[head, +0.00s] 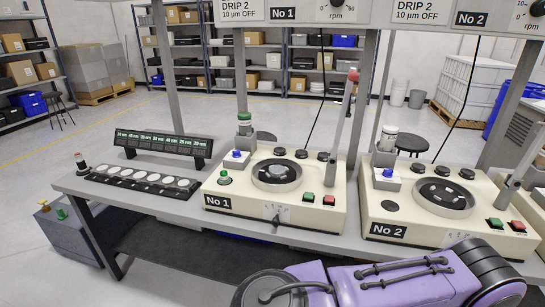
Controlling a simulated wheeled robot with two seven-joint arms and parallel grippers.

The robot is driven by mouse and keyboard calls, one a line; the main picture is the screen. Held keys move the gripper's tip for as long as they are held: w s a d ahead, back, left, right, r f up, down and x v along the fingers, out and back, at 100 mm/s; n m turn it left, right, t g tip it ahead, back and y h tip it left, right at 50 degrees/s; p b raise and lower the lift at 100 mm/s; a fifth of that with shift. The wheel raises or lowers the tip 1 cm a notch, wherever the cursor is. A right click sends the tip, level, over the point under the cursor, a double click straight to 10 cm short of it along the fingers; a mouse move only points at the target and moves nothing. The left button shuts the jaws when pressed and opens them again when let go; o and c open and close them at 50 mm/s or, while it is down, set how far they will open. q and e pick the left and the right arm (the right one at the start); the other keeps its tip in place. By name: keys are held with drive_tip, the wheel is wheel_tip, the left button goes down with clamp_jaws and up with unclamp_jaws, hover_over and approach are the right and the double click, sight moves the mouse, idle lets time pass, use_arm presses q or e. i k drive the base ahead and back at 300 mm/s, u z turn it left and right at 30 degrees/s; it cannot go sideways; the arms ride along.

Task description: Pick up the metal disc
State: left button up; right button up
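Several pale round metal discs lie in a row in a black tray (90,178) at the left end of the bench; one of them is this disc (153,178). Machine No 1 (330,215) has a round dark-rimmed plate (277,174) with a lighter grey middle on its top. Machine No 2 (390,229) has a similar round plate (443,196). I cannot tell whether a separate disc lies on either plate. A purple arm of mine crosses the bottom right. Neither gripper shows.
A black display (160,143) with green readouts stands behind the tray. Upright bars rise beside both machines, with control panels (290,13) overhead. Green and red buttons (308,197) sit at No 1's front. A grey box (75,232) stands on the floor at left.

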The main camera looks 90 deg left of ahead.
sight(276, 170)
drive_tip(key=u, duration=2.75)
